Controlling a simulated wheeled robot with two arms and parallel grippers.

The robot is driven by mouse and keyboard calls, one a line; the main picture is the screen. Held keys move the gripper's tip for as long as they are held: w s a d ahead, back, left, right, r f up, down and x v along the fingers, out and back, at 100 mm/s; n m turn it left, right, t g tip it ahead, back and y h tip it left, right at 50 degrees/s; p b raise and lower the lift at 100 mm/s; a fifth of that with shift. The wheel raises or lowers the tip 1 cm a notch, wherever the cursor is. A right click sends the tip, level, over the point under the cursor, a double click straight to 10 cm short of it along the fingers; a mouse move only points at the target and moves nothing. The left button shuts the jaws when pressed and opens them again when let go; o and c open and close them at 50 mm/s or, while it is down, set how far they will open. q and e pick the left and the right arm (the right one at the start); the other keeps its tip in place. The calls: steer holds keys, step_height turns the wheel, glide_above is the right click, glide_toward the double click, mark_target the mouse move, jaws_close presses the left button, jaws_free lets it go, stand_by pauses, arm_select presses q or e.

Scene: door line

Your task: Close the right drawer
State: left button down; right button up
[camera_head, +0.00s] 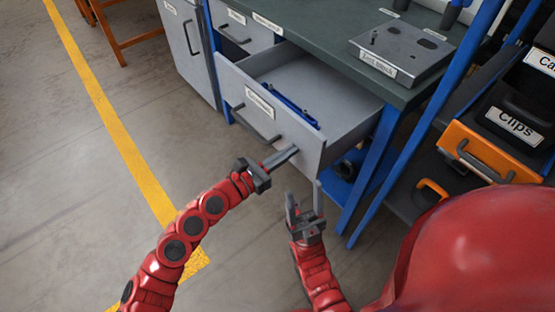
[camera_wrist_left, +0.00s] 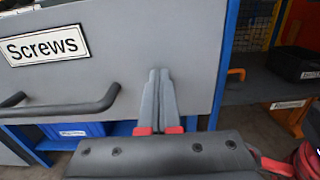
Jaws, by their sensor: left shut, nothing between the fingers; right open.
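The right drawer (camera_head: 268,123) is a grey drawer pulled well out from under the dark green bench top. Blue items lie inside it. Its front (camera_wrist_left: 120,60) has a "Screws" label and a dark bar handle (camera_wrist_left: 75,108). My left gripper (camera_head: 292,151) is shut and empty, its fingertips at the drawer front, right of the handle. In the left wrist view its fingers (camera_wrist_left: 158,80) overlap the grey front; I cannot tell if they touch it. My right gripper (camera_head: 304,192) is open and empty, lower and to the right, in front of the bench's blue leg.
A metal plate (camera_head: 400,50) sits on the bench. The floor at left is clear, with a yellow line (camera_head: 100,100).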

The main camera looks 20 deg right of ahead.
arm_select(q)
steer(key=b+x, duration=0.1)
steer(key=x, duration=0.4)
steer(key=b+x, duration=0.1)
steer(key=x, duration=0.3)
steer(key=shift+d+f, duration=0.25)
steer(key=shift+d, duration=0.1)
steer(key=b+x, duration=0.6)
steer(key=x, duration=0.7)
steer(key=shift+w+d, duration=0.1)
steer(key=shift+w, duration=0.05)
steer(key=shift+r+b, duration=0.3)
steer(key=shift+b, duration=0.05)
steer(key=shift+r, duration=0.3)
steer(key=shift+a+p, duration=0.35)
steer(key=shift+p, duration=0.2)
steer(key=v, duration=0.1)
steer(key=p+v, duration=0.1)
steer(key=v, duration=0.3)
steer(key=shift+s+f+p, duration=0.2)
steer(key=shift+f+p, duration=0.05)
steer(key=shift+p, duration=0.15)
steer(key=p+v, duration=0.1)
steer(key=v, duration=0.6)
steer(key=shift+w+a+f, duration=0.1)
steer(key=shift+a+f, duration=0.05)
steer(key=shift+f, duration=0.05)
steer(key=shift+s+a+f, duration=0.2)
steer(key=shift+s+a, duration=0.05)
steer(key=shift+a, duration=0.3)
